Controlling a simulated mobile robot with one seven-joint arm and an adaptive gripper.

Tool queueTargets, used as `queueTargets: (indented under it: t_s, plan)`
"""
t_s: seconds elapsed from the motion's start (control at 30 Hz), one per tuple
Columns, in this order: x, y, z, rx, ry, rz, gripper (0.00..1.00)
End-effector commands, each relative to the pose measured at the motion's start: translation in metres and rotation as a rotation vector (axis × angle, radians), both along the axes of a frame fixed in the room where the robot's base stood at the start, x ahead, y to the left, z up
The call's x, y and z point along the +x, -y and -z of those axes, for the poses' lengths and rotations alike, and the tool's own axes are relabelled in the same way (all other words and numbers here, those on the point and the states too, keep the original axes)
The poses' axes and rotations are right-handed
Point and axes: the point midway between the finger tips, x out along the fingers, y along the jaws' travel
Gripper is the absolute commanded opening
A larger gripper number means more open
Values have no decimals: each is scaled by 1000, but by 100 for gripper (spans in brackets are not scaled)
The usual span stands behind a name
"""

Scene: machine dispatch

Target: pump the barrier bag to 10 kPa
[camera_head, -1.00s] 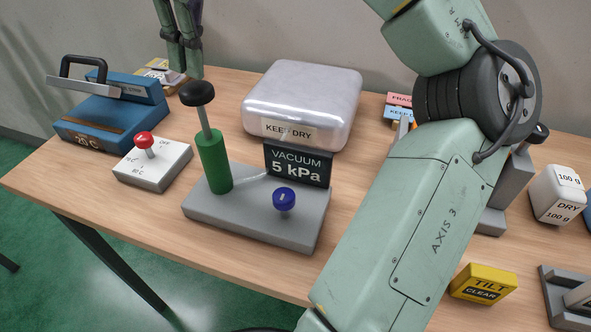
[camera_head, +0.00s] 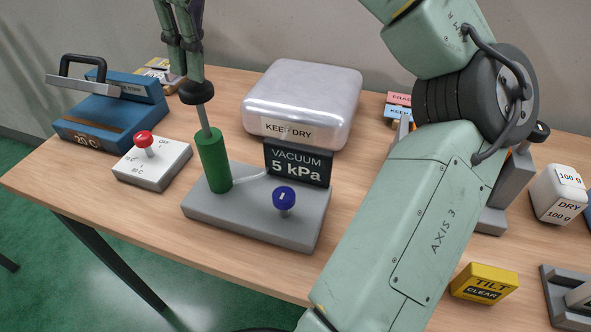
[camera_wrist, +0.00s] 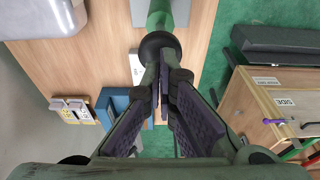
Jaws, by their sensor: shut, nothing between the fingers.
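The hand pump has a green cylinder (camera_head: 213,160) and a rod raised out of it, topped by a black knob (camera_head: 197,94). It stands on a grey base (camera_head: 250,215) with a blue knob (camera_head: 284,198) and a display (camera_head: 297,164) reading "VACUUM 5 kPa". The silver barrier bag (camera_head: 305,90), labelled "KEEP DRY", lies puffed up behind the display. My gripper (camera_head: 192,82) is shut and empty, pointing down at the top of the black knob. The wrist view shows the knob (camera_wrist: 158,44) close by my fingertips (camera_wrist: 164,72); I cannot tell whether they touch.
A blue sealer (camera_head: 110,115) and a white box with a red-knobbed lever (camera_head: 150,165) stand left of the pump. A yellow "TILT CLEAR" block (camera_head: 484,283) and a white "DRY" pack (camera_head: 560,193) are at the right. My arm covers the table's middle right.

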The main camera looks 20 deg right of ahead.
Motion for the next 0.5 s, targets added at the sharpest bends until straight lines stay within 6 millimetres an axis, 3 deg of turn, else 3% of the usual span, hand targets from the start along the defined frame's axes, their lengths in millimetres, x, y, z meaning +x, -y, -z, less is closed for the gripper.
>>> queueTargets:
  t_s: [0.5]
  plan:
    - [0,0,17,1,0,0,0]
